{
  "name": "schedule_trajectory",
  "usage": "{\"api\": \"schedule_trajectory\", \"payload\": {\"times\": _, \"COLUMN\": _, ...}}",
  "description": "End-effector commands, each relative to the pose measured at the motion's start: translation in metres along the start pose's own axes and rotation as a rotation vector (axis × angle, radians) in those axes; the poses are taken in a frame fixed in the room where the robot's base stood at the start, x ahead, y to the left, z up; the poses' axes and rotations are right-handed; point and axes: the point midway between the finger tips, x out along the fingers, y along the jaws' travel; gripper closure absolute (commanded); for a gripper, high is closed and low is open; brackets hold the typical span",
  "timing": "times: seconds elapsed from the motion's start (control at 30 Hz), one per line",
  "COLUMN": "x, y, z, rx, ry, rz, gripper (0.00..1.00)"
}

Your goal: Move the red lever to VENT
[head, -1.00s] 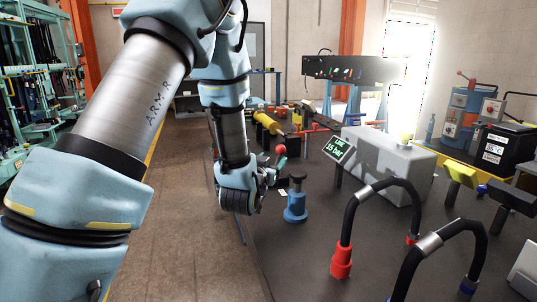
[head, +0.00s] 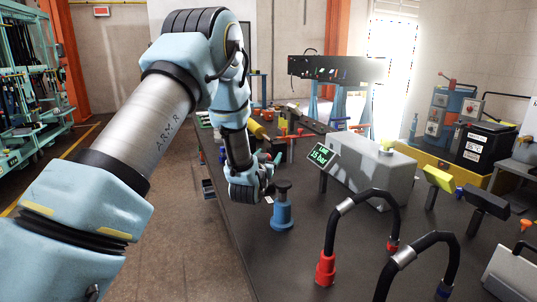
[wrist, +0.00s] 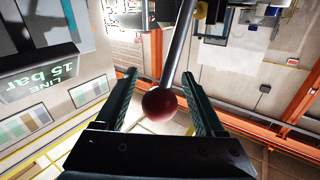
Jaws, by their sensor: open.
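The red lever shows in the wrist view as a dark red ball knob (wrist: 168,104) on a grey metal rod (wrist: 180,45). The knob sits between the two fingers of my gripper (wrist: 160,76), with a gap on each side. My gripper is open and does not grasp it. In the head view my gripper (head: 270,163) is beside the bench's left edge, behind a blue post with a black top (head: 282,212). The knob cannot be made out in the head view. No VENT mark is readable.
Black arched hoses (head: 340,218) with red and blue ends stand in front on the dark bench (head: 300,262). The floor (head: 175,220) left of the bench is clear.

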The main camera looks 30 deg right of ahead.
Motion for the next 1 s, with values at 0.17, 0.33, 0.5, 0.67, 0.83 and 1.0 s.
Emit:
{"api": "schedule_trajectory", "payload": {"times": 0.17, "x": 0.0004, "y": -0.0001, "z": 0.0001, "rx": 0.0, "ry": 0.0, "rz": 0.0, "gripper": 0.29}}
{"api": "schedule_trajectory", "payload": {"times": 0.33, "x": 0.0003, "y": -0.0001, "z": 0.0, "rx": 0.0, "ry": 0.0, "rz": 0.0, "gripper": 0.44}}
{"api": "schedule_trajectory", "payload": {"times": 0.5, "x": 0.0002, "y": -0.0001, "z": -0.0001, "rx": 0.0, "ry": 0.001, "rz": 0.0, "gripper": 0.63}}
{"api": "schedule_trajectory", "payload": {"times": 0.67, "x": 0.0001, "y": -0.0001, "z": -0.0002, "rx": 0.0, "ry": 0.001, "rz": 0.0, "gripper": 0.81}}
{"api": "schedule_trajectory", "payload": {"times": 0.83, "x": 0.0001, "y": -0.0001, "z": -0.0002, "rx": 0.0, "ry": 0.001, "rz": 0.0, "gripper": 1.0}}
{"api": "schedule_trajectory", "payload": {"times": 1.0, "x": 0.0001, "y": -0.0002, "z": -0.0002, "rx": 0.0, "ry": 0.001, "rz": 0.0, "gripper": 1.0}}
